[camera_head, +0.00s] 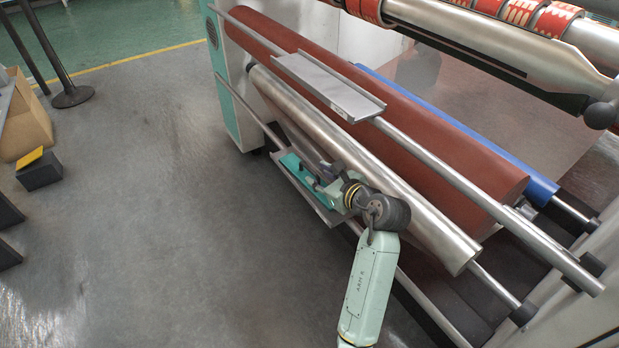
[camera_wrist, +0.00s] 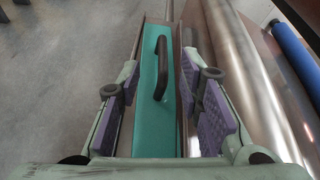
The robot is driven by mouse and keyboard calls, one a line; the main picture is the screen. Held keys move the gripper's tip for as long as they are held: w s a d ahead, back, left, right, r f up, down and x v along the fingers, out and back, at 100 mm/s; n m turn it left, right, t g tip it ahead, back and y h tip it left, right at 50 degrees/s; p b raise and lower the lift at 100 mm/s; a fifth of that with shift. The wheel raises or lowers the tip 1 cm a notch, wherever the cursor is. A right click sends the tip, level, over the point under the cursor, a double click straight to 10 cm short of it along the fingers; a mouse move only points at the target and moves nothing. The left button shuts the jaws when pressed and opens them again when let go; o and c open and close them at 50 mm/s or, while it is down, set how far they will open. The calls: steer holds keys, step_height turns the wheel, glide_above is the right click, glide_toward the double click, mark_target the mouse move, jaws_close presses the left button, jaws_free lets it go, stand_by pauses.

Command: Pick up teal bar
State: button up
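The teal bar (camera_wrist: 150,130) has a black handle (camera_wrist: 161,68) on top and lies lengthwise in a narrow grey metal tray. It also shows in the head view (camera_head: 291,162), partly hidden by my gripper. My gripper (camera_wrist: 160,85) is open, with a purple-padded finger on each side of the bar. A gap shows between the pads and the bar. I see no contact. In the head view my gripper (camera_head: 325,183) is over the tray, which is fixed low on the machine's left side.
A steel roller (camera_head: 360,145) runs close beside my gripper on the right. Beyond it are a large red-brown roll (camera_head: 430,130) and an upper grey tray (camera_head: 328,86) on a rail. Open floor (camera_head: 170,240) lies to the left, with a cardboard box (camera_head: 25,122) at its edge.

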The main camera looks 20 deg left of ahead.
mark_target(315, 173)
steer(key=shift+d+f+p+x, duration=0.1)
steer(key=shift+f+p+x, duration=0.1)
steer(key=shift+x, duration=1.2)
steer(key=shift+d+f+p+x, duration=0.1)
steer(key=shift+p+x, duration=0.05)
steer(key=shift+x, duration=1.2)
steer(key=shift+w, duration=0.1)
steer(key=shift+c, duration=0.3)
jaws_close()
